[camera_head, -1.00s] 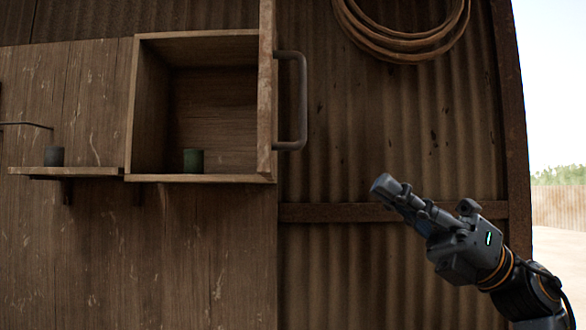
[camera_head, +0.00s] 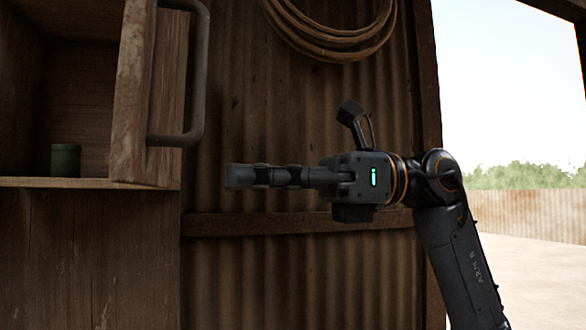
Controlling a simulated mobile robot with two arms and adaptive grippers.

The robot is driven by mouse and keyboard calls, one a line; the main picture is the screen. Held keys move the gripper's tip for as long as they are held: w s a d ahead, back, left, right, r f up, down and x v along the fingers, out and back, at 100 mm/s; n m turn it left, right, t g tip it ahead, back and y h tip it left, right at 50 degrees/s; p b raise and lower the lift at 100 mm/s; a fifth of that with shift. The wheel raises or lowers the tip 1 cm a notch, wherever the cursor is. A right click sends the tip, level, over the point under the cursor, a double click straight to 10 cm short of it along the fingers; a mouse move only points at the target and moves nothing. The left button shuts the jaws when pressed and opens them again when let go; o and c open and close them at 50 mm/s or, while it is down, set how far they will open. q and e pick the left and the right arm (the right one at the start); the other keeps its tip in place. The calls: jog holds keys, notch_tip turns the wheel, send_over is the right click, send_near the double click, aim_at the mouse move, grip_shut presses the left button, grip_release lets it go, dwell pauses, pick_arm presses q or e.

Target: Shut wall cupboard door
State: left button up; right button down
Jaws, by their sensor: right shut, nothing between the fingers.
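The wall cupboard (camera_head: 95,184) is at the left edge of the view, with its interior showing. Its wooden door (camera_head: 133,95) stands open, swung out toward me on the cupboard's right side. A dark bar handle (camera_head: 200,75) is fixed to the door's right-hand face. My right gripper (camera_head: 232,177) is shut and empty, pointing left. In the picture it is right of and below the handle, with a gap between them. My left gripper is out of view.
A green cup (camera_head: 66,160) stands inside the cupboard near its front. A coiled rope (camera_head: 335,45) hangs on the corrugated wall (camera_head: 300,110). A horizontal wooden rail (camera_head: 300,222) crosses the wall behind my right arm. Open ground lies at the right.

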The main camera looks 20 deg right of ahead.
aim_at(147, 175)
jog(key=a, duration=0.3)
jog(key=a+p, duration=0.1)
jog(key=a, duration=0.1)
jog(key=shift+s+a+r, duration=0.15)
jog(key=shift+s+a, duration=0.05)
jog(key=shift+a, duration=0.5)
jog(key=shift+w+a, duration=0.1)
jog(key=shift+a, duration=0.1)
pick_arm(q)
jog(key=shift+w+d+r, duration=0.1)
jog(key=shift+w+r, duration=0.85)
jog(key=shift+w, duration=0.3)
pick_arm(e)
jog(key=shift+a, duration=0.1)
